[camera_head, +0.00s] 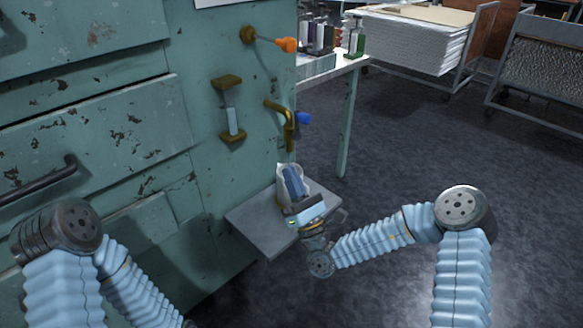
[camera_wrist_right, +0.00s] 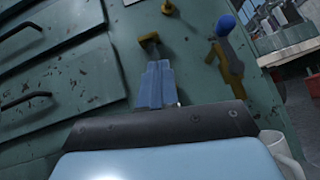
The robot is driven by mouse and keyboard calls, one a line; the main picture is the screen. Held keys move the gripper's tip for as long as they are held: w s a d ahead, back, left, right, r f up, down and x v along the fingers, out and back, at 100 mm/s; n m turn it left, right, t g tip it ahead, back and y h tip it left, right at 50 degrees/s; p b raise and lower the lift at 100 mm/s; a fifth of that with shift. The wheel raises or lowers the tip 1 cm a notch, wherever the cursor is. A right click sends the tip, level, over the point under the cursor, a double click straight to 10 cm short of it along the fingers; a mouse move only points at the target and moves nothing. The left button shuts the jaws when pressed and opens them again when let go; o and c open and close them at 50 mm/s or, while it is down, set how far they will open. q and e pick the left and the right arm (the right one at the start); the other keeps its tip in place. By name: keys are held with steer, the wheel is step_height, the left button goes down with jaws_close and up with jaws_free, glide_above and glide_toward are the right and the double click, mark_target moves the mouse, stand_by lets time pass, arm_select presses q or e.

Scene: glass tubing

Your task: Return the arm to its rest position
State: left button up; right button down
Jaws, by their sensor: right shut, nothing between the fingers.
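My right arm (camera_head: 387,236) reaches in from the right in the head view. Its gripper (camera_head: 293,182) is over the small grey shelf (camera_head: 260,226) on the green cabinet, and its fingers are shut with nothing between them. In the right wrist view the blue fingers (camera_wrist_right: 157,85) are together and point toward the cabinet front. My left arm (camera_head: 125,283) shows at the lower left of the head view; its gripper is out of view.
A white mug (camera_head: 283,190) is close beside the right gripper, and it also shows in the wrist view (camera_wrist_right: 281,151). The cabinet carries a brass valve with a blue knob (camera_head: 303,118), an orange-handled fitting (camera_head: 286,45) and a glass tube (camera_head: 232,121).

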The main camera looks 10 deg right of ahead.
steer(key=shift+s, duration=0.1)
stand_by(0.4)
steer(key=s+a+f+n+g+y, duration=1.05)
steer(key=s+a+n+g, duration=0.6)
steer(key=g, duration=0.65)
steer(key=s+d+f+n+g+h, duration=0.3)
steer(key=s+f+n+g+h, duration=0.35)
steer(key=s+f, duration=0.4)
steer(key=s+d+f+n+h, duration=0.3)
steer(key=d+f+n+h, duration=0.35)
steer(key=f, duration=0.55)
steer(key=w+d+f+n+t+h, duration=0.3)
steer(key=w+d+f+t+h, duration=0.1)
steer(key=d, duration=0.4)
steer(key=shift+w+d+t, duration=0.35)
steer(key=shift+w+t, duration=0.15)
steer(key=shift+t, duration=0.15)
